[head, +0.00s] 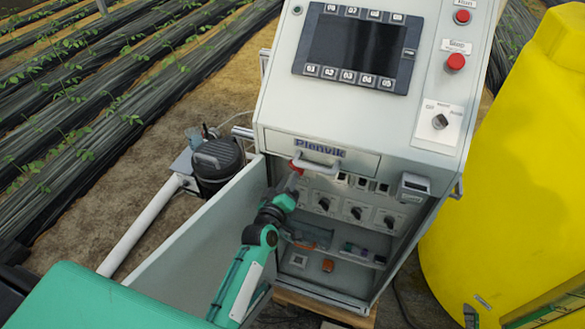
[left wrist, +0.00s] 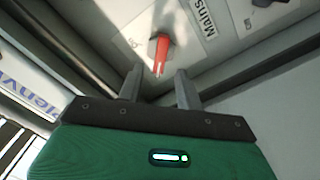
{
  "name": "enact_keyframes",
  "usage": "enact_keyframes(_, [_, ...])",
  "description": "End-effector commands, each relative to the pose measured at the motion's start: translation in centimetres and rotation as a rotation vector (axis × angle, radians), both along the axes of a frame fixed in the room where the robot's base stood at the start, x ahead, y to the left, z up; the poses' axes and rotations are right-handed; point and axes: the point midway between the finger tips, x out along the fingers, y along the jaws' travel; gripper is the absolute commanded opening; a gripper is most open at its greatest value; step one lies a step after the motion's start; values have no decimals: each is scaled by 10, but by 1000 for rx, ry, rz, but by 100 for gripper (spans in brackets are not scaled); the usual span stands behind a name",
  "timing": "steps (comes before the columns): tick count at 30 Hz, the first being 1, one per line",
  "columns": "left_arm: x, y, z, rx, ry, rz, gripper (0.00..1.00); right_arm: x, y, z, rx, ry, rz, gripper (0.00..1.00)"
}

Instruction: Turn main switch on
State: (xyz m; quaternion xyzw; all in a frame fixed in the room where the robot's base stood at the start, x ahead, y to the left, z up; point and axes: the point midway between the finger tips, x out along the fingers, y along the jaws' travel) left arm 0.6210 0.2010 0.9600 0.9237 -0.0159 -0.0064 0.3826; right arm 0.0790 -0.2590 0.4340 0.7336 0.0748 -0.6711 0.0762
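The main switch is a red lever (left wrist: 161,54) on a light panel, beside a label reading "Mains" in the left wrist view. The lever points down the picture, towards my left gripper. My left gripper (left wrist: 156,86) is open and empty. Its two grey fingers stand on either side of the lever's lower end, just short of it. My right gripper is not seen.
An open grey door (head: 195,240) stands left of my left arm. The cabinet holds a row of black knobs (head: 355,212) and a lower shelf with small items. A drawer handle (head: 317,165) is close to the gripper. A yellow tank (head: 510,170) stands right.

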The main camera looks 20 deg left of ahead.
Motion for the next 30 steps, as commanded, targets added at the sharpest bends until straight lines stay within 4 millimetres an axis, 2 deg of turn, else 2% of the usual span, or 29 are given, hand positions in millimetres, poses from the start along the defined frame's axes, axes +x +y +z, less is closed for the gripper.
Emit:
enact_keyframes(3, [20,-1,2,0,-1,0,36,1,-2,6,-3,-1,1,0])
enact_keyframes(9, [39,-1,0,0,1,-1,36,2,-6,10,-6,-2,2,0])
enact_keyframes(21, [45,-2,0,0,0,0,36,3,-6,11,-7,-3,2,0])
enact_keyframes(23, [45,-1,0,0,0,0,26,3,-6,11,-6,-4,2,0])
enact_keyframes(27, [45,-1,0,0,0,0,0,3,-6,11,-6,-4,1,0])
enact_keyframes(30, [45,-1,0,0,0,0,0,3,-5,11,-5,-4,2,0])
